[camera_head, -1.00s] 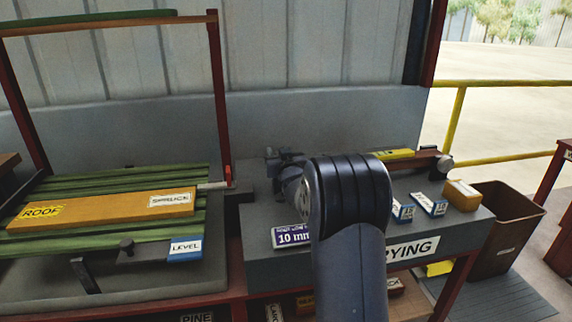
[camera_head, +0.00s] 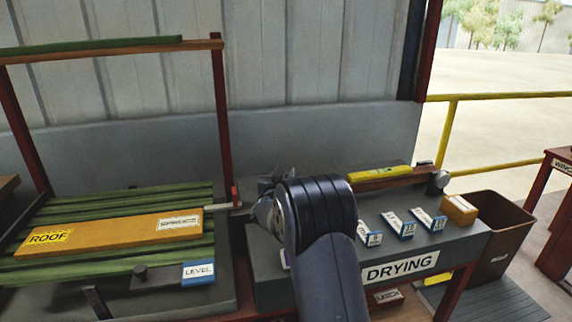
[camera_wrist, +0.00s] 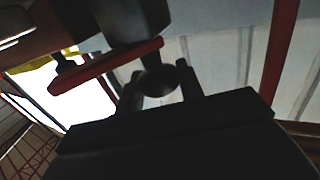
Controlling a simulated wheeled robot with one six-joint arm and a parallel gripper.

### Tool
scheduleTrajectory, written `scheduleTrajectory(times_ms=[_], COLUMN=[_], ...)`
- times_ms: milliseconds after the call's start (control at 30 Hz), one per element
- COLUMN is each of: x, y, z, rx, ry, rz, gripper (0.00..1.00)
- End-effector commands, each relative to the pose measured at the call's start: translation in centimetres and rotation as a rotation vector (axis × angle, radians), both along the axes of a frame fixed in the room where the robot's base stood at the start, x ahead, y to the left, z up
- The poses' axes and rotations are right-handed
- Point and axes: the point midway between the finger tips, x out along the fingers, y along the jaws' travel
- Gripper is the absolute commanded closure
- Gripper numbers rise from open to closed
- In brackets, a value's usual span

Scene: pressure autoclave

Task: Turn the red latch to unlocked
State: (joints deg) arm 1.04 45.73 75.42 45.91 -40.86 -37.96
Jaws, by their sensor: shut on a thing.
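In the wrist view a red bar (camera_wrist: 105,68), which looks like the red latch, runs slantwise under a dark cylinder. A dark round knob (camera_wrist: 158,80) shows at its right end. My gripper (camera_wrist: 160,88) has one finger on each side of this knob and is shut on it. In the head view my gripper (camera_head: 268,207) is at the left of the dark bench, partly hidden by my arm. A reddish bar (camera_head: 385,184) with a grey knob (camera_head: 438,182) shows right of my arm; whether it is the same bar I cannot tell.
A yellow block (camera_head: 380,173) lies along the reddish bar. Several small labelled boxes (camera_head: 397,225) stand on the bench marked DRYING (camera_head: 400,268). At left are green slats with a SPRUCE board (camera_head: 110,235) under a red frame (camera_head: 222,120). A brown bin (camera_head: 505,235) stands right.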

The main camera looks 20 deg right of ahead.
Motion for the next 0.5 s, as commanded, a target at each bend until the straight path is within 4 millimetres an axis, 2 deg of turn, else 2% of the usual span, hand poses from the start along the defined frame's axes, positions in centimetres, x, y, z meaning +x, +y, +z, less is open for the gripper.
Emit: scheduleTrajectory(times_ms=[33,500], x=[0.09,0.12], y=[0.25,0.22], z=[0.73,0.38], rx=[-0.001,-0.002], ry=[0.005,0.001], rz=[-0.027,-0.33], gripper=[1.0,1.0])
